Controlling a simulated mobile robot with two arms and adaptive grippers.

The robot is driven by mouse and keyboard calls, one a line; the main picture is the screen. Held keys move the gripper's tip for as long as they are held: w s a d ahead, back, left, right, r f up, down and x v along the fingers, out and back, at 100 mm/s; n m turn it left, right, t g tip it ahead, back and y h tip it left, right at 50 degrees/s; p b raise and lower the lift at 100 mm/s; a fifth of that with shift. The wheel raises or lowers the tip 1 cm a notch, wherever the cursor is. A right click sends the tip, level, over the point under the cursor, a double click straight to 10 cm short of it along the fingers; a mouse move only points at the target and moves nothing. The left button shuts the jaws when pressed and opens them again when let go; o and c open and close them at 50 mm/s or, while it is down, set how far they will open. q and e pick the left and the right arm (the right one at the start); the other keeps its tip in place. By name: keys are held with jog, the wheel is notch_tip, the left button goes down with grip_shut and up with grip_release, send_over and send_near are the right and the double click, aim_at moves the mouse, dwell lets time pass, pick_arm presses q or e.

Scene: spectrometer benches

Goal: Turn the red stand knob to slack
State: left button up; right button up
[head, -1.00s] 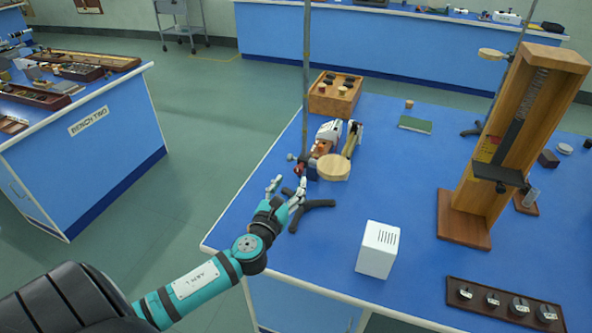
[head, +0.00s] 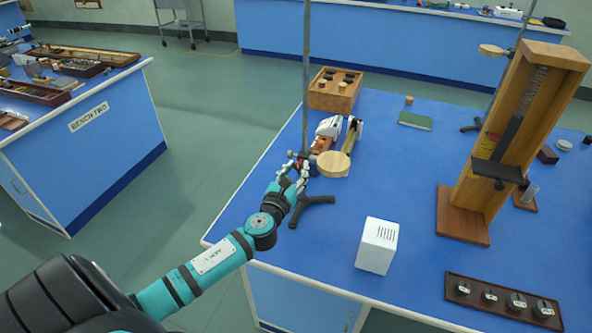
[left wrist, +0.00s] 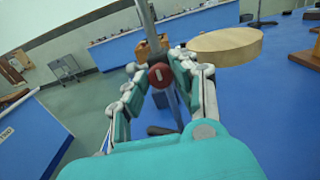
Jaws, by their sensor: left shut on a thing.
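The red stand knob (left wrist: 160,75) shows end-on in the left wrist view, between the fingertips of my left gripper (left wrist: 158,72). My left gripper (head: 295,172) is shut on this knob, one finger on each side of it. In the head view the fingers largely hide the knob. The stand's grey upright rod (head: 306,80) rises just behind the gripper. Its dark tripod foot (head: 315,200) rests on the blue bench. A round wooden disc (head: 333,164) is beside the rod to the right and also shows in the left wrist view (left wrist: 225,44). My right gripper is not in view.
A white box (head: 377,247) stands near the bench's front edge. A tall wooden spring stand (head: 520,130) and a tray of weights (head: 504,301) are to the right. A wooden box (head: 334,92) stands behind the rod. Blue bench top is clear right of the tripod foot.

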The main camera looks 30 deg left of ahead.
pick_arm(q)
grip_shut()
jog(key=n+b, duration=0.1)
jog(key=n, duration=0.4)
jog(key=shift+n, duration=0.3)
jog(key=n+b, duration=0.1)
jog(key=n, duration=0.5)
jog(key=shift+a, duration=0.1)
jog(key=n, duration=0.5)
jog(key=shift+n, duration=0.4)
jog(key=n, duration=0.3)
jog(key=shift+f, duration=0.1)
jog(key=shift+f+n+p, duration=0.1)
jog(key=shift+n+p, duration=0.25)
jog(key=shift+n, duration=1.45)
